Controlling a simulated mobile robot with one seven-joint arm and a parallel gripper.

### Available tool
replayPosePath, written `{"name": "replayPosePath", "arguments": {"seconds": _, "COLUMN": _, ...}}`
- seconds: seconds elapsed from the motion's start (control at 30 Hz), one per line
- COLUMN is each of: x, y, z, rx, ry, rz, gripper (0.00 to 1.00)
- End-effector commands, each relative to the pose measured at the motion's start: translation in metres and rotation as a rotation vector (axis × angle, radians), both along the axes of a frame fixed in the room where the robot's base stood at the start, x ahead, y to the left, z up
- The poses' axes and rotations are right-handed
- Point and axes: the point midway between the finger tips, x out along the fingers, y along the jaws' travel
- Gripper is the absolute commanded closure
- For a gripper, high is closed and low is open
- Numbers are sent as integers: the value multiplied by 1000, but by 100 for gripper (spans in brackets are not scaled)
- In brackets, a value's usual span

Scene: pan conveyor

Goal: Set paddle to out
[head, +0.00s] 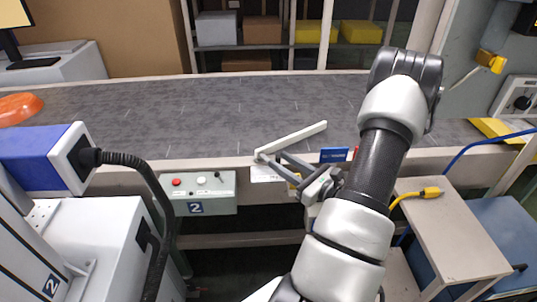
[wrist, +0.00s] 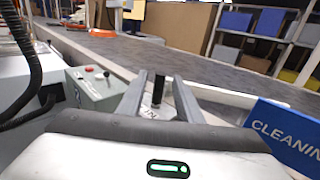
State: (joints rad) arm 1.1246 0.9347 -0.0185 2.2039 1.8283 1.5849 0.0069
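The paddle (head: 295,139) is a pale bar angled over the belt's near edge, its left end at the rail and its free end pointing right and inward. A pale bar that looks like it (wrist: 240,96) shows in the wrist view. My gripper (head: 272,158) is at the paddle's left end, on the near side of the belt. A white label below is partly hidden.
A grey control box (head: 198,193) with a red button hangs left of my gripper. A blue "CLEANING" sign (wrist: 285,130) stands close on the right. The grey conveyor belt (head: 200,108) is clear near the paddle; an orange pan (head: 18,108) lies at its far left.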

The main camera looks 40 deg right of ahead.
Motion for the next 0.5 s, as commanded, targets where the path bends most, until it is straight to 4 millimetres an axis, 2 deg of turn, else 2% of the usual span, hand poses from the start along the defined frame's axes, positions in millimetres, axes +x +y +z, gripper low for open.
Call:
{"name": "replayPosePath", "arguments": {"seconds": 0.03, "x": 12, "y": 3, "z": 0, "rx": -1, "ry": -2, "rz": 5, "gripper": 68}}
{"name": "replayPosePath", "arguments": {"seconds": 0.2, "x": 40, "y": 8, "z": 0, "rx": -2, "ry": -1, "rz": 4, "gripper": 68}}
{"name": "replayPosePath", "arguments": {"seconds": 0.33, "x": 54, "y": 10, "z": 0, "rx": -1, "ry": 0, "rz": 2, "gripper": 68}}
{"name": "replayPosePath", "arguments": {"seconds": 0.5, "x": 61, "y": 11, "z": 0, "rx": 0, "ry": 0, "rz": 1, "gripper": 68}}
